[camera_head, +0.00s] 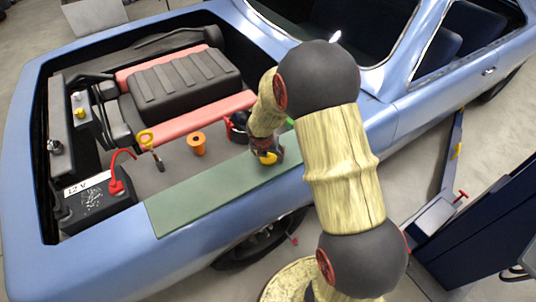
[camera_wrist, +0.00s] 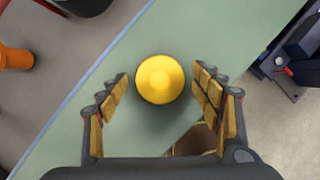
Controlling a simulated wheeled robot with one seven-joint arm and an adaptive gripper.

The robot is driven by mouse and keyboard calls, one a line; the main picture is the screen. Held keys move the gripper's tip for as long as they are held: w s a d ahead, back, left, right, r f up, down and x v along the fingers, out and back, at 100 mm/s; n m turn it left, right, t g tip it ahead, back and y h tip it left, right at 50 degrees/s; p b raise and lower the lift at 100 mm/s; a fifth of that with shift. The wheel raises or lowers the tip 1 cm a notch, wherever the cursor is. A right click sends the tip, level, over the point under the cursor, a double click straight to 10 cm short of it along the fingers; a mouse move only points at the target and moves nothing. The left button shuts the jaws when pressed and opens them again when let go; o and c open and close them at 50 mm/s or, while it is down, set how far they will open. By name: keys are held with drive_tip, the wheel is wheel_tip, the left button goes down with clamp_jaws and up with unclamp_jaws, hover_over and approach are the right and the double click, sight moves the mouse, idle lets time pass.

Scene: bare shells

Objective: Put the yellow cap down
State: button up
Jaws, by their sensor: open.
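The yellow cap (camera_wrist: 160,79) is a round disc with a raised centre. In the wrist view it lies on the green mat (camera_wrist: 105,85), between the two fingers of my gripper (camera_wrist: 162,92), with a gap on each side. The fingers look spread and not touching it. In the head view the cap (camera_head: 268,158) shows as a small yellow patch under my gripper (camera_head: 266,152), on the green mat (camera_head: 195,200) along the car's fender. My gripper partly hides it there.
A dark blue cabinet (camera_head: 480,235) stands at the right. The mat's left part is clear.

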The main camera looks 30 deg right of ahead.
drive_tip(key=shift+r, duration=0.1)
drive_tip(key=shift+r, duration=0.3)
drive_tip(key=s+a+r+m+p, duration=0.1)
drive_tip(key=s+a+r+m, duration=0.3)
drive_tip(key=r, duration=0.5)
drive_tip(key=s+a+r+m+t+p, duration=0.1)
drive_tip(key=s+a+r+m+p, duration=0.1)
drive_tip(key=s+r+m, duration=0.5)
drive_tip(key=s+a+r+m+p, duration=0.1)
drive_tip(key=s+a+r+m, duration=0.15)
drive_tip(key=r, duration=0.85)
drive_tip(key=s+a+r+m+y, duration=0.1)
drive_tip(key=s+a+r+m, duration=0.1)
drive_tip(key=s+m, duration=0.2)
drive_tip(key=s+a+r+m+t+y, duration=0.1)
drive_tip(key=s+a+r+m, duration=0.1)
drive_tip(key=s+m, duration=0.3)
drive_tip(key=s+a+r+m+y, duration=0.1)
drive_tip(key=s+a+r+m, duration=0.1)
drive_tip(key=s+m, duration=0.3)
drive_tip(key=shift+a+r, duration=0.25)
drive_tip(key=shift+a, duration=0.55)
